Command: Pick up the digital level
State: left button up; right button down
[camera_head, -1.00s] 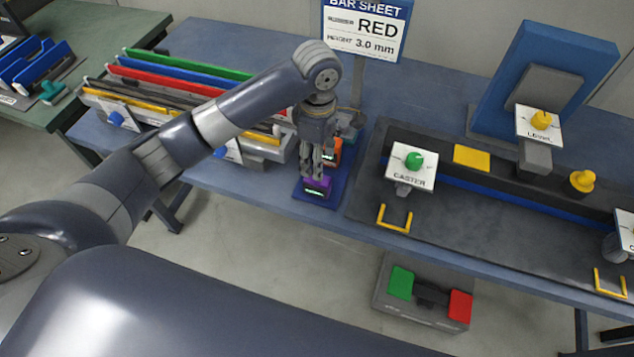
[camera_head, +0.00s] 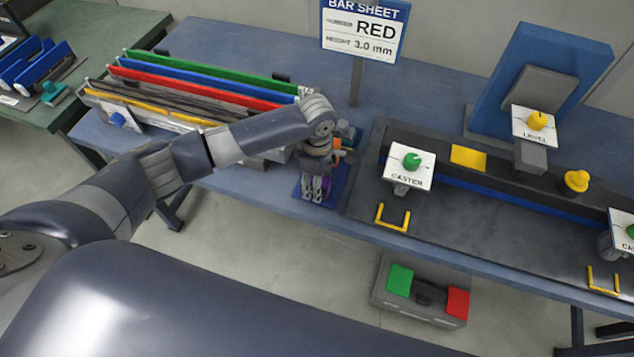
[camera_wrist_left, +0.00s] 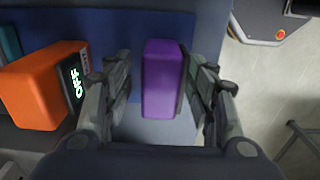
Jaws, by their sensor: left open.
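A purple block-shaped device (camera_wrist_left: 165,78) lies on the blue mat between the two fingers of my left gripper (camera_wrist_left: 162,88) in the left wrist view; a small gap shows on its left side, and the right finger is close to its dark right edge. In the head view the gripper (camera_head: 316,194) is low over the mat and hides most of the purple device (camera_head: 327,186). An orange device (camera_wrist_left: 40,88) with a lit display reading OFF lies left of the fingers. I cannot tell by label which device is the digital level. My right gripper is out of view.
The blue mat (camera_head: 343,192) lies at the table's front edge. Left of it is a rack of coloured bars (camera_head: 200,85). Right is a dark fixture (camera_head: 450,215) with a CASTER sign (camera_head: 408,166).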

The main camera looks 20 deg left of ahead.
pick_arm(q)
grip_shut()
jog(key=shift+r, duration=0.15)
